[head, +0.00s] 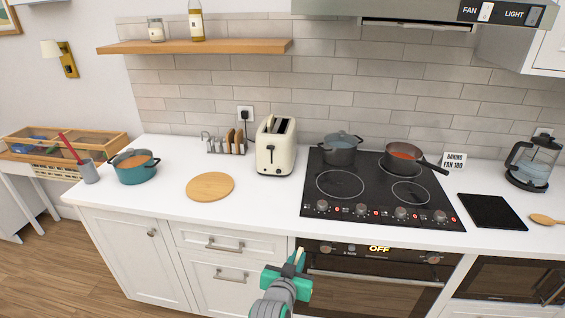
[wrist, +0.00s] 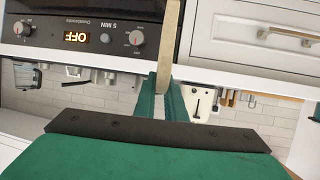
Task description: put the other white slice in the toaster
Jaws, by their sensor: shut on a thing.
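My gripper (head: 297,264) is shut on a pale slice (head: 300,256), held edge-on in front of the counter, above the floor side of the oven. In the wrist view the slice (wrist: 169,40) is a thin beige strip rising from between the green fingers (wrist: 165,100). The cream toaster (head: 271,155) stands on the counter left of the hob, well beyond my gripper. A metal toast rack (head: 213,146) left of the toaster holds brown slices (head: 239,139).
A round wooden board (head: 210,186) lies in front of the rack, and a teal pot (head: 135,170) stands at the left. The black hob (head: 365,205) carries a grey pot (head: 342,149) and a pan (head: 402,155). The counter before the toaster is clear. A shelf (head: 195,46) hangs above.

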